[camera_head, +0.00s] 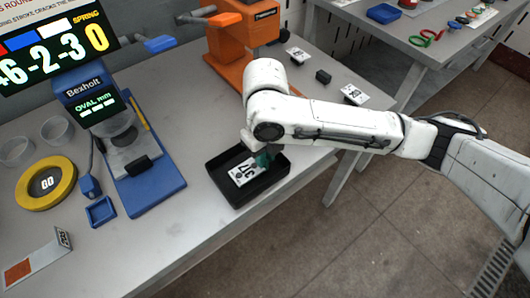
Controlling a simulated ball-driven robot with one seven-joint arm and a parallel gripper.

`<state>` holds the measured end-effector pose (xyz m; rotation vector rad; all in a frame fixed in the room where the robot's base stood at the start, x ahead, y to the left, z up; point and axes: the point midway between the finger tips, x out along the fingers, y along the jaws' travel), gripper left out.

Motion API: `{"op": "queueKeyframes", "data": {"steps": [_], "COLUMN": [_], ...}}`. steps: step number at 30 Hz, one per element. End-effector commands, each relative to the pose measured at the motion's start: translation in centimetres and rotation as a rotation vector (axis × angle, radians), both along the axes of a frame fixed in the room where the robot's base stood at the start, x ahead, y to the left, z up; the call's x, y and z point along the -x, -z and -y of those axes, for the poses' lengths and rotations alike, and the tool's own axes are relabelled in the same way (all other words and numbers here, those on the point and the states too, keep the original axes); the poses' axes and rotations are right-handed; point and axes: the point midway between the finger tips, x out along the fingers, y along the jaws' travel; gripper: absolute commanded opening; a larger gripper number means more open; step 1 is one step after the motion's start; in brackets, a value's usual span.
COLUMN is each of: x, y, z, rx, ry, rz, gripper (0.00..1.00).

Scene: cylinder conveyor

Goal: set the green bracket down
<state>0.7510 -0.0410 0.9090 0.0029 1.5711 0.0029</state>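A small dark green piece, which looks like the green bracket (263,159), shows at the end of my arm, over the right back part of a black tray (232,200). My gripper (262,153) points down at the tray, with its fingers mostly hidden by the wrist and too small to make out. I cannot tell whether the fingers are shut on the bracket, or whether the bracket touches the tray. A white card marked 37 (245,172) lies in the tray, just left of the bracket.
A blue Bexholt gauge (150,187) stands left of the tray, with a small blue tray (101,211) and a yellow ring (46,183) farther left. An orange machine (240,45) stands behind. White numbered cards (354,94) lie right of it. The table's front edge is close to the tray.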

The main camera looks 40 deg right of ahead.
Motion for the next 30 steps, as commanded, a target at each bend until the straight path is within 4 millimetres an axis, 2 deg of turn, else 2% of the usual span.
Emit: {"op": "queueKeyframes", "data": {"steps": [3, 14, 30], "x": [0.0, 0.0, -0.1], "y": [0.0, -0.8, -10.6], "z": [0.0, 0.0, 0.0], "rx": [0.0, 0.0, 0.0], "ry": [0.0, 0.0, -0.001], "rz": [0.0, 0.001, 0.003], "gripper": [0.31, 0.31, 0.31]}}
